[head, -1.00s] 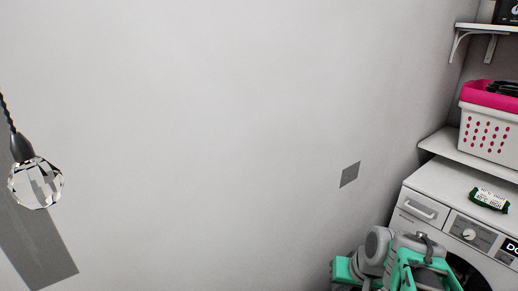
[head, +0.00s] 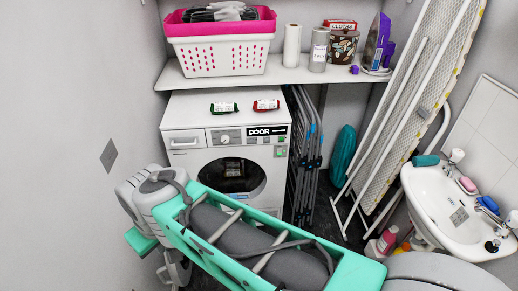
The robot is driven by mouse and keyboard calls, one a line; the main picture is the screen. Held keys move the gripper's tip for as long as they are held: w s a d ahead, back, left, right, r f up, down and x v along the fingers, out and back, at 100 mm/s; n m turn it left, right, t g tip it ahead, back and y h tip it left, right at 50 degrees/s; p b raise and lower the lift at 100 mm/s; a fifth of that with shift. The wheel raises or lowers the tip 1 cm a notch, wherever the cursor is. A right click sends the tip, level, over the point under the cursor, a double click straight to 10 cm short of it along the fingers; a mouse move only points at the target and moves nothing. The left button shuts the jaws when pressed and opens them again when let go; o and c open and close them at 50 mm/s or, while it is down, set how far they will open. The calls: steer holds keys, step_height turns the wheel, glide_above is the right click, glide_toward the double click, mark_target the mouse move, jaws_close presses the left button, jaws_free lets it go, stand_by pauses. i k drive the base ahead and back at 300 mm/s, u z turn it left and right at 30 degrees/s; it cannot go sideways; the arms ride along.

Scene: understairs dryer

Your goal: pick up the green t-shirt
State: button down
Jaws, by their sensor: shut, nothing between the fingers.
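I cannot pick out a green t-shirt in the head view. The white dryer (head: 180,125) stands against the back wall below a shelf. Its round window (head: 233,176) is dark, and a small pale and brown shape shows in it, too unclear to name. My teal and grey arm crosses the front of the view and covers the dryer's lower part and some floor. The fingers of my gripper do not show.
Green (head: 224,108) and red (head: 266,105) packets lie on the dryer. A pink-rimmed basket (head: 220,58) sits on the shelf (head: 300,75). Folded racks (head: 305,160), a teal rounded object (head: 342,155), an ironing board (head: 415,110) and a sink (head: 455,220) crowd the right.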

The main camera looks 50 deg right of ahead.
mark_target(219, 108)
steer(key=z, duration=1.5)
